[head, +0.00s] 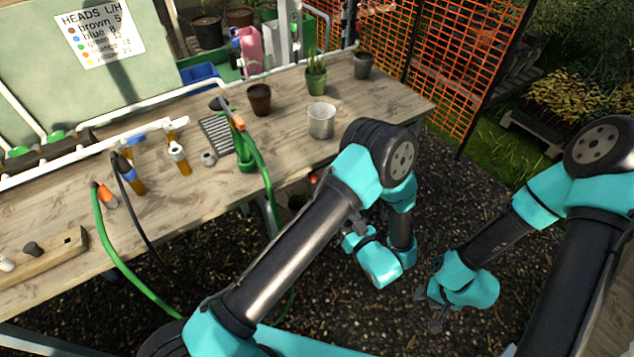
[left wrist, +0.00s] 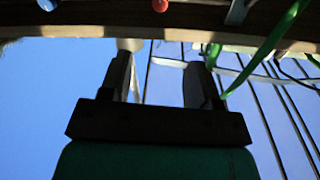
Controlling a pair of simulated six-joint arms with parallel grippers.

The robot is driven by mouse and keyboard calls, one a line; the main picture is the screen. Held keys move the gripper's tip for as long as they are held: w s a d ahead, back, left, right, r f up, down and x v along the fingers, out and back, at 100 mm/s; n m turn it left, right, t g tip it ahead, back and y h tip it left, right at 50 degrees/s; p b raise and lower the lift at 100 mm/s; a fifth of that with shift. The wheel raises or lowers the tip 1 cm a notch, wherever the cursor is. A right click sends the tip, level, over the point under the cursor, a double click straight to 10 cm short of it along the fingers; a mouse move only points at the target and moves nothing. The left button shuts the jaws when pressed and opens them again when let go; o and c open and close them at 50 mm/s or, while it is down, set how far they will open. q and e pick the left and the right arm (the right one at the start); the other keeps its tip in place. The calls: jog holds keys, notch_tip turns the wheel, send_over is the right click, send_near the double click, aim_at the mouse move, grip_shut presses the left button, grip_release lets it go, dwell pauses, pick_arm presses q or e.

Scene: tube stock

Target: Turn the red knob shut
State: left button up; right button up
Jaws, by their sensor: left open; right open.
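A small red knob (head: 313,179) shows just below the front edge of the bench in the head view. In the left wrist view a red round knob (left wrist: 160,5) is at the top edge, partly cut off, by the bench's wooden edge. My left gripper (left wrist: 160,80) is open in that view, its two dark fingers pointing toward the bench edge with the knob beyond and apart from them. In the head view the left arm bends down in front of the bench, and its fingers are hard to make out. My right gripper (head: 433,305) is open and empty over the gravel, lower right.
The wooden bench (head: 330,150) carries a metal cup (head: 321,121), pots, a drain grate (head: 217,135) and hose fittings. A green hose (head: 262,172) hangs over its front edge. Orange mesh fencing (head: 455,60) stands behind. Gravel lies open between bench and arms.

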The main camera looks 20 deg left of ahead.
aim_at(313, 178)
pick_arm(q)
jog(key=x, duration=1.6)
jog(key=shift+w, duration=0.2)
jog(key=shift+a, duration=0.15)
jog(key=c, duration=0.9)
